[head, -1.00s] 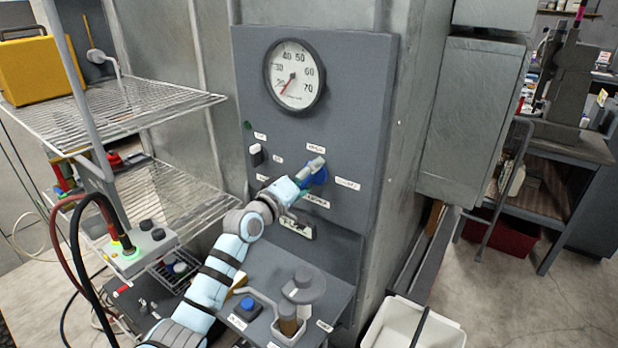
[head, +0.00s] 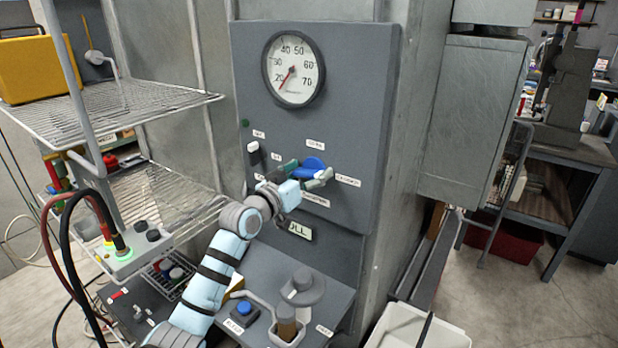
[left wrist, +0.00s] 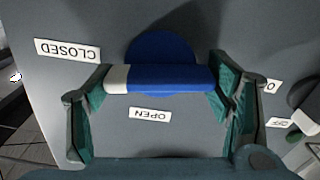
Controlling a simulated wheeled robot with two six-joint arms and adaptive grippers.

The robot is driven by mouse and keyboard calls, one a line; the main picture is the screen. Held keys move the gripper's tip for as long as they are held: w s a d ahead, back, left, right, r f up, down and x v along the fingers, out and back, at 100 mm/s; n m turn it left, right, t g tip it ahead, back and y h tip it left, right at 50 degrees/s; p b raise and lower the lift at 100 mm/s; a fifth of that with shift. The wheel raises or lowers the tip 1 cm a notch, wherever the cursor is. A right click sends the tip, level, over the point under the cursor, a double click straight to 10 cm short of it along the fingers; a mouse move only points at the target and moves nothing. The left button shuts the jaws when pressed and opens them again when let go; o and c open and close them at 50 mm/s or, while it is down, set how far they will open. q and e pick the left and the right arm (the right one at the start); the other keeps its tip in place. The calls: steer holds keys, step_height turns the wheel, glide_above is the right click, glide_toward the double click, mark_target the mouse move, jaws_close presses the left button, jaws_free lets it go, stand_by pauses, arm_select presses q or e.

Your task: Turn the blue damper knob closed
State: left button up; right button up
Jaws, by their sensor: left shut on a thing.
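The blue damper knob (head: 313,163) is on the grey panel, below the gauge. My left gripper (head: 304,176) is at the knob, one finger on each side. In the left wrist view, the knob's blue bar (left wrist: 165,79) lies level between the fingers of the left gripper (left wrist: 163,95), its white end against the left finger. The CLOSED label (left wrist: 67,49), upside down, is up and left of that white end. The OPEN label (left wrist: 150,115) is below the bar. In the head view, the fingers hide part of the knob. My right gripper is not in view.
The round gauge (head: 293,69) is above the knob. A sloped console with a blue button (head: 244,307) and a grey handwheel (head: 302,286) juts out below. Wire shelves (head: 120,105) stand at left.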

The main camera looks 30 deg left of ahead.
arm_select(q)
steer(key=shift+m+b, duration=0.3)
steer(key=shift+m, duration=0.8)
steer(key=o, duration=1.2)
steer(key=shift+c, duration=0.2)
steer(key=s+a, duration=0.1)
steer(key=s, duration=1.1)
steer(key=shift+a, duration=0.3)
